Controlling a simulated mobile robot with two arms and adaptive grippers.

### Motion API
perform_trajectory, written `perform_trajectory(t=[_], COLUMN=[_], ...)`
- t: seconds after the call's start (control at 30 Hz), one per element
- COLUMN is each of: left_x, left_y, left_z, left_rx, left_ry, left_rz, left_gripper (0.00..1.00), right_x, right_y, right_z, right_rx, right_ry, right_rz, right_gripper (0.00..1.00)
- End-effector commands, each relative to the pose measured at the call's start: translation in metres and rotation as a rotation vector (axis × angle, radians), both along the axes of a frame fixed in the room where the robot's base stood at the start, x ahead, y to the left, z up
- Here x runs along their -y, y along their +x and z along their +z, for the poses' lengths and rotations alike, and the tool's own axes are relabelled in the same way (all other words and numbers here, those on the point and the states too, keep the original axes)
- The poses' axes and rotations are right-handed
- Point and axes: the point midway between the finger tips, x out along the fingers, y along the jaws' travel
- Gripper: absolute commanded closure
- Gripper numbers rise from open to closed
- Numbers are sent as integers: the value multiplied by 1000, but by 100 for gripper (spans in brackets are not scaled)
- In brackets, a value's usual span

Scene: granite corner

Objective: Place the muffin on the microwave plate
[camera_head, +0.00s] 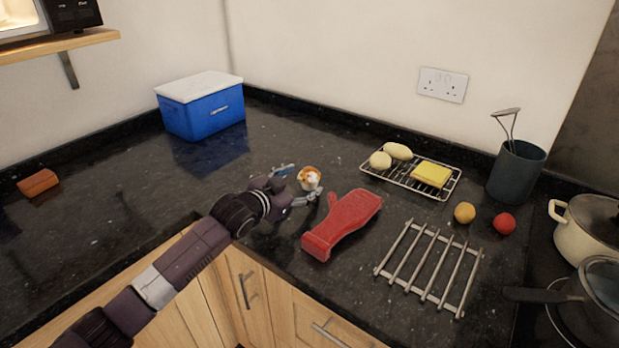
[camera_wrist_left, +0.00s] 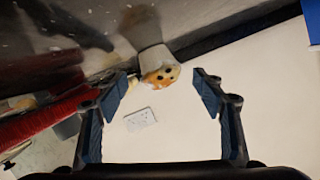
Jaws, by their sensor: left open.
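The muffin (camera_head: 309,178), in a pale wrapper with an orange-brown dotted top, stands on the black granite counter. My left gripper (camera_head: 297,184) is open, with its fingers close to the muffin on either side in the head view. In the left wrist view the muffin (camera_wrist_left: 160,72) shows ahead, between and beyond the open fingertips (camera_wrist_left: 163,88). I cannot tell whether a finger touches it. The microwave (camera_head: 18,18) is only partly in view at the top left, lit inside, on a wooden shelf. Its plate cannot be made out. My right gripper is not in view.
A blue cooler (camera_head: 203,106) with a white lid stands behind. A wire rack (camera_head: 398,182) with food, a metal trivet (camera_head: 430,268) and pots (camera_head: 590,225) are right. The left counter is mostly clear.

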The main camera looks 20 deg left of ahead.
Motion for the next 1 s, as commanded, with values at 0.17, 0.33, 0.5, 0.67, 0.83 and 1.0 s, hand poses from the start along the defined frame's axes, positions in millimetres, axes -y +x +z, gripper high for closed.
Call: perform_trajectory(t=[0.17, 0.33, 0.5, 0.67, 0.83, 1.0], left_x=[4, 6, 6, 6, 5, 5], left_y=[18, 22, 22, 22, 22, 22], left_z=[-5, -7, -7, -7, -7, -7], left_rx=[0, 1, 0, 0, 0, 0], left_ry=[-1, 0, 0, 0, 0, 0], left_rz=[0, -2, -1, -1, -1, -1], left_gripper=[37, 37, 38, 56, 63, 63], right_x=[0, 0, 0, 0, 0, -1], right_y=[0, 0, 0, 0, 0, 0], right_z=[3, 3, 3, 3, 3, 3], right_rx=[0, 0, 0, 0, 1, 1], right_ry=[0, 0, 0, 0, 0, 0], right_rz=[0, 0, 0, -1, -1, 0], right_gripper=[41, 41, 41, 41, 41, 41])
